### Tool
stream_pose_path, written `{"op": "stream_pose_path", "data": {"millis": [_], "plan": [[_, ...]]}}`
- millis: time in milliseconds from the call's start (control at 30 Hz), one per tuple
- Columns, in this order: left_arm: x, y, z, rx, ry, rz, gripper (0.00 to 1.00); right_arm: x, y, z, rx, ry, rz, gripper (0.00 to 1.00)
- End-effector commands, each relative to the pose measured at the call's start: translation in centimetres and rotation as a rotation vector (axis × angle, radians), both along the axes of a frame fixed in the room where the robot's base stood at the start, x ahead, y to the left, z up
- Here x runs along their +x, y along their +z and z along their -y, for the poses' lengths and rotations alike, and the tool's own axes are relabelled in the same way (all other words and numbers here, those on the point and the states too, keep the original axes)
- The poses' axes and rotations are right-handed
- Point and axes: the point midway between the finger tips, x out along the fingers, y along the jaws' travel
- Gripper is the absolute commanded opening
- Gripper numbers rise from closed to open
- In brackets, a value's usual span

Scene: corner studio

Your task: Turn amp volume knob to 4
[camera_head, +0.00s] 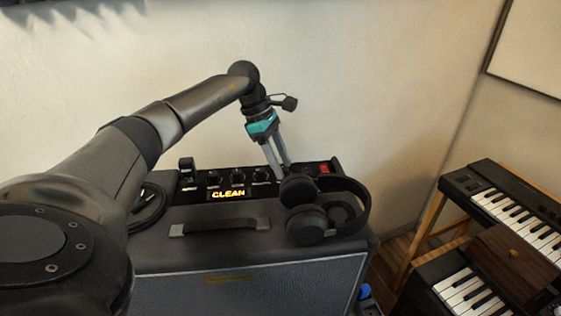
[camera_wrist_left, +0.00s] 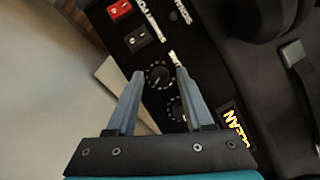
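The amp (camera_head: 310,275) stands against the wall, with a black control panel along its top back edge. The panel has a row of black knobs (camera_head: 238,177) and a lit "CLEAN" display (camera_head: 228,194). My left gripper (camera_head: 283,170) points down at the right part of the panel. In the left wrist view its fingers (camera_wrist_left: 160,73) are apart, with one dial knob (camera_wrist_left: 158,76) showing between them. I cannot tell whether the fingers touch it. A second knob (camera_wrist_left: 178,108) is partly hidden by a finger. Knob labels are too small to read. My right gripper is out of view.
Black headphones (camera_head: 306,226) lie on the amp top close to the left gripper. A carry handle (camera_head: 220,227) and a coiled cable (camera_head: 149,207) are on the amp's top and left. A red switch (camera_head: 324,169) is at the panel's right end. Keyboards (camera_head: 512,212) stand at right.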

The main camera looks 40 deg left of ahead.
Motion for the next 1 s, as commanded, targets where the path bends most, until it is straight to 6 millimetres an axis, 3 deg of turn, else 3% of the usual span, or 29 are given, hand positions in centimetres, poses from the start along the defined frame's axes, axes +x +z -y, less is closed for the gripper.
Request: {"op": "stream_pose_path", "data": {"millis": [300, 467, 800, 1000], "plan": [[0.0, 0.1, -0.1, 0.0, 0.001, 0.0, 0.58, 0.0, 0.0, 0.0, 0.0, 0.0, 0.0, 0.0], [-0.2, 1.6, -0.7, 0.001, 0.002, 0.002, 0.58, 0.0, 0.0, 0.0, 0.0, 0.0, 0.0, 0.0], [-1.3, 9.0, -3.4, 0.0, 0.002, 0.005, 0.58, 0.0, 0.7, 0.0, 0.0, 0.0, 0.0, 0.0], [-1.9, 12.4, -4.7, 0.0, 0.001, 0.002, 0.58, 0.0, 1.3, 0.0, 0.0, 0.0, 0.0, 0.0]]}}
